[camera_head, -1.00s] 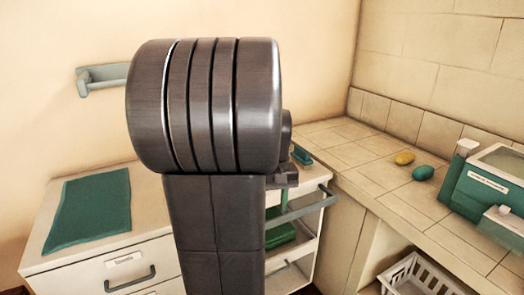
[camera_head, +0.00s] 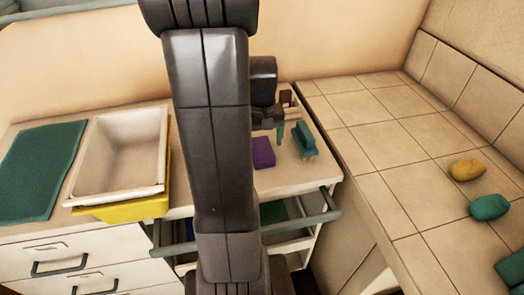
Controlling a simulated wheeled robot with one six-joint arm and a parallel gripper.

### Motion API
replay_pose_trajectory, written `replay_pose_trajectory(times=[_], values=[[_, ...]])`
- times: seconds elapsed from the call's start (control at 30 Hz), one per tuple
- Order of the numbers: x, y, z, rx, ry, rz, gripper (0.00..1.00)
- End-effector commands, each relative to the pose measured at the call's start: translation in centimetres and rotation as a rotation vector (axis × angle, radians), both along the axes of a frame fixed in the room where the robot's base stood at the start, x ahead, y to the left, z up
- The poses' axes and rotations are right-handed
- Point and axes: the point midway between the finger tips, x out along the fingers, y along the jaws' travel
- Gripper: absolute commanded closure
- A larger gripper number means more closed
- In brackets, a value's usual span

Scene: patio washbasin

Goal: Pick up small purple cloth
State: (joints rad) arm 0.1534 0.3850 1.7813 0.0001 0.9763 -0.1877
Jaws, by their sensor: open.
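A small purple cloth (camera_head: 263,152) lies on the counter, just right of my arm, which may hide its left part. My gripper (camera_head: 279,130) is above and slightly right of the cloth, partly hidden behind my arm. It is open, and I see nothing held in it. I cannot tell its exact height over the cloth.
A teal brush-like object (camera_head: 304,140) stands close right of the gripper. A white basin (camera_head: 120,155) on a yellow tray (camera_head: 125,208) and a green mat (camera_head: 40,170) lie left. Below is an open drawer (camera_head: 300,222). A yellow lump (camera_head: 467,170) and a teal lump (camera_head: 489,207) lie on the tiled ledge.

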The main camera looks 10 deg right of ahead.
Motion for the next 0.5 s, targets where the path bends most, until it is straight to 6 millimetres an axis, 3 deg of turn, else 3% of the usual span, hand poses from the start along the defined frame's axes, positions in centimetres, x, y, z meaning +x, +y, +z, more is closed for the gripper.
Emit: replay_pose_trajectory(times=[0.2,0.47,0.5], values=[[0.1,0.0,-2.7,0.0,0.001,0.0,0.19],[0.2,0.0,-3.0,0.0,-0.001,0.0,0.19],[0.2,0.0,-3.0,0.0,-0.001,0.0,0.23]])
